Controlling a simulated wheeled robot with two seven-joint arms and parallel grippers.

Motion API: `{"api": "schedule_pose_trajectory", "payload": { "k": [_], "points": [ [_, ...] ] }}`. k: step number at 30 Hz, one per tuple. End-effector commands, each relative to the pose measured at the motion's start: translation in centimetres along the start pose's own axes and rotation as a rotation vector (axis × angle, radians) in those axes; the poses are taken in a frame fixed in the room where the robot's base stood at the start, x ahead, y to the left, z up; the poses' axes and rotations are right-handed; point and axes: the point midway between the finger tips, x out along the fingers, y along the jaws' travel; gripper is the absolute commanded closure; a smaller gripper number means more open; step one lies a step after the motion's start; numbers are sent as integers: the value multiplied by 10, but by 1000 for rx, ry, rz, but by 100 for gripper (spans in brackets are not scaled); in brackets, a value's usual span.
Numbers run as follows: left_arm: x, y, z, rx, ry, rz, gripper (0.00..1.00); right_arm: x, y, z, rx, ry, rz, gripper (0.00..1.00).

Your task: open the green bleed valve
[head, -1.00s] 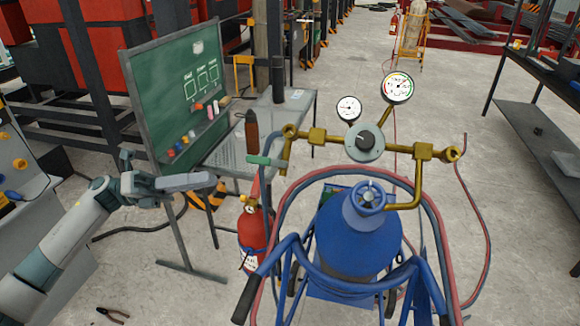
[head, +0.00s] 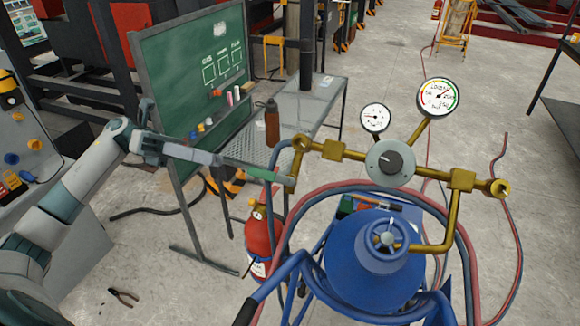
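The green bleed valve handle (head: 262,174) is a flat lever at the left end of the brass manifold (head: 345,152), above the blue gas cylinder (head: 375,265). It lies nearly level and points left. My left gripper (head: 218,160) comes in from the left, and its fingertips are at or very close to the handle's free left end. I cannot tell whether they touch it. The fingers overlap edge-on, so their opening is hidden. My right gripper is out of view.
Two gauges (head: 438,97) and a round regulator (head: 390,162) sit on the manifold. Red and blue hoses (head: 463,245) loop around the cylinder cart. A green board (head: 190,75), a perforated table (head: 300,108) with a brown bottle (head: 272,122), and a red extinguisher (head: 260,240) stand nearby.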

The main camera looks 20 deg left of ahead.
Motion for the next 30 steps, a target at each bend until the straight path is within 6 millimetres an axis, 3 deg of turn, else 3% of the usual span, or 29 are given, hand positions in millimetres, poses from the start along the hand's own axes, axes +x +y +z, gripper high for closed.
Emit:
{"api": "schedule_pose_trajectory", "payload": {
  "k": [17, 23, 30],
  "points": [
    [3, -1, 0, 0, 2, -1, 85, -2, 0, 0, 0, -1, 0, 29],
    [19, -2, 2, -1, 3, -2, 85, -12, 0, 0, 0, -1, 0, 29],
    [56, -4, 3, 0, 3, -4, 85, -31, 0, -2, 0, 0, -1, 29]
  ]
}}
